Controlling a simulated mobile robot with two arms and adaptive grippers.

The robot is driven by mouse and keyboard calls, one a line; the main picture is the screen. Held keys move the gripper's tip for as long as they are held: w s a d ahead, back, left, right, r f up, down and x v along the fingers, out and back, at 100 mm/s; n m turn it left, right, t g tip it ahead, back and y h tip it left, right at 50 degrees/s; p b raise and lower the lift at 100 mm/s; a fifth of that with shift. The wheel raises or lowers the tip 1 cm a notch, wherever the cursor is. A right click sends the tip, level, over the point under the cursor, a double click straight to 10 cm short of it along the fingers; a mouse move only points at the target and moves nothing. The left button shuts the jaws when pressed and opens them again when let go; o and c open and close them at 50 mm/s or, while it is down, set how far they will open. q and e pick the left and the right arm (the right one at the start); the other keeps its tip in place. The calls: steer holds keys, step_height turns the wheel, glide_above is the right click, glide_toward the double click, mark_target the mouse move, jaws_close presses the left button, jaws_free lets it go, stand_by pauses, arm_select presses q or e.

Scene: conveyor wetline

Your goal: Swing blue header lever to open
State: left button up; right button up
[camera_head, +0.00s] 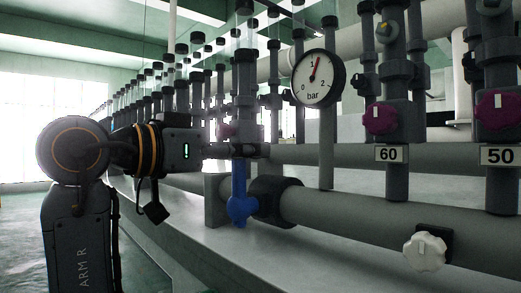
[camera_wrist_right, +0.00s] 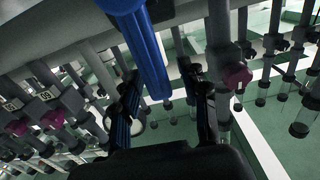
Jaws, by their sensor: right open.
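The blue header lever (camera_head: 239,190) stands upright from its blue hub on the big grey header pipe, left of centre in the head view. My right gripper (camera_head: 255,150) reaches in from the left at the lever's upper end. In the right wrist view the blue lever (camera_wrist_right: 148,50) comes down from the top, and its end lies between the two dark, spread fingers of my right gripper (camera_wrist_right: 162,75). The gripper is open; I cannot tell whether a finger touches the lever. My left gripper is not in view.
A pressure gauge (camera_head: 318,78) stands right of the lever. Purple knobs (camera_head: 380,118) sit above the 60 (camera_head: 391,154) and 50 (camera_head: 499,156) labels. A white knob (camera_head: 424,251) is on the lower pipe. Rows of vertical pipes recede to the left, close behind my gripper.

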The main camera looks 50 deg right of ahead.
steer(key=shift+a, duration=0.15)
steer(key=shift+a+r, duration=0.1)
steer(key=shift+a, duration=0.15)
jaws_close()
steer(key=shift+d, duration=0.15)
